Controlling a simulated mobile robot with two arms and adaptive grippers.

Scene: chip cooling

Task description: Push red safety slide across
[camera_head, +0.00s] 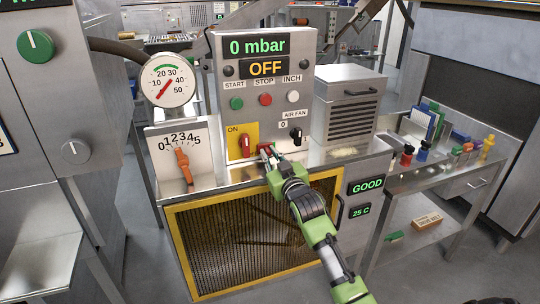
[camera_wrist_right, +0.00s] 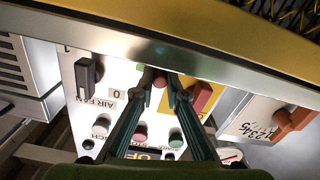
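The red safety slide (camera_head: 265,148) is a small red piece low on the panel front, between the yellow ON plate and the air fan knob. My right gripper (camera_head: 269,152) is at it, with the fingertips reaching the panel. In the right wrist view, a red piece (camera_wrist_right: 160,79) shows between the two fingertips of the right gripper (camera_wrist_right: 161,81). The fingers are a little apart there, and I cannot tell whether they press on it. The fingertips partly hide the slide. My left gripper is not in view.
A red handle (camera_head: 245,145) on the yellow plate is close left of the fingertips; a black air fan knob (camera_head: 296,136) is close right. START, STOP and INCH buttons are above. A steel ledge (camera_head: 230,182) and yellow-framed grille (camera_head: 255,240) lie below. An orange lever (camera_head: 183,166) is further left.

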